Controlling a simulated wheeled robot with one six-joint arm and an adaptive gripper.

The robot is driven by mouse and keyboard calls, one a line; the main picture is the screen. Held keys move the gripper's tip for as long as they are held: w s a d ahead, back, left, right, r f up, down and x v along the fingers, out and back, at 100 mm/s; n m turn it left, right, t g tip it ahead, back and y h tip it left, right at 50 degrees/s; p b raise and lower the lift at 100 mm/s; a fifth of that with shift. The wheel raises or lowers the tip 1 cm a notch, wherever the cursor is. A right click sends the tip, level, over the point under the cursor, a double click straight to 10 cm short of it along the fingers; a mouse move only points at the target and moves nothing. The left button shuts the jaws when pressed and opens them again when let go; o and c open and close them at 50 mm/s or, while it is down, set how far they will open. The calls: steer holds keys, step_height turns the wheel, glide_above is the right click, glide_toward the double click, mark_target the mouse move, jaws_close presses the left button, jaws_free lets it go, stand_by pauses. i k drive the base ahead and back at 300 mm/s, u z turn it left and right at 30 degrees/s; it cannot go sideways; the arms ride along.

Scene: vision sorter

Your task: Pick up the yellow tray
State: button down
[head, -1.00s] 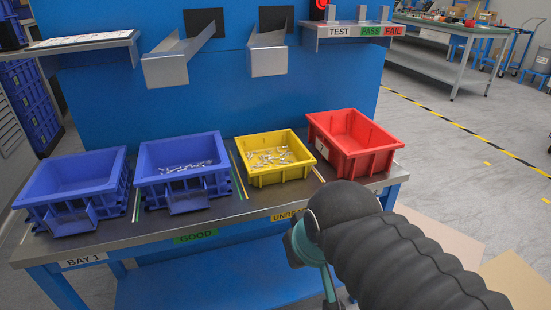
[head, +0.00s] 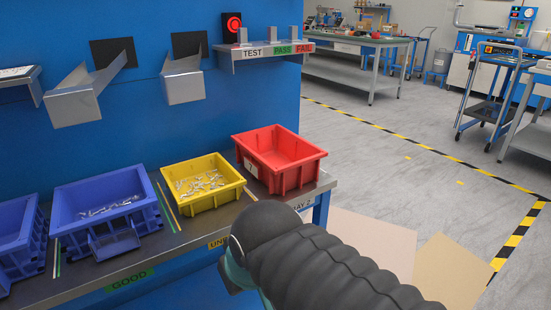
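The yellow tray (head: 203,206) stands upright on the workbench in the head view, left of centre. Several small silvery parts (head: 200,183) lie in it. It sits between a blue tray on its left and the red tray (head: 283,182) on its right. My arm reaches in from the lower right, in front of the bench. Its gripper end is hidden behind the dark ribbed arm cover, so my fingers do not show.
A blue tray (head: 115,246) with silvery parts and another blue tray (head: 10,268) stand to the left. Metal chutes (head: 75,106) jut from the blue panel above. Open grey floor (head: 400,175) lies to the right, with flat tan sheets (head: 450,272) beside the bench.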

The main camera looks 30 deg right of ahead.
mark_target(201, 184)
steer(key=k, duration=1.15)
steer(key=z, duration=1)
steer(key=i, duration=1.45)
steer(key=u, duration=0.55)
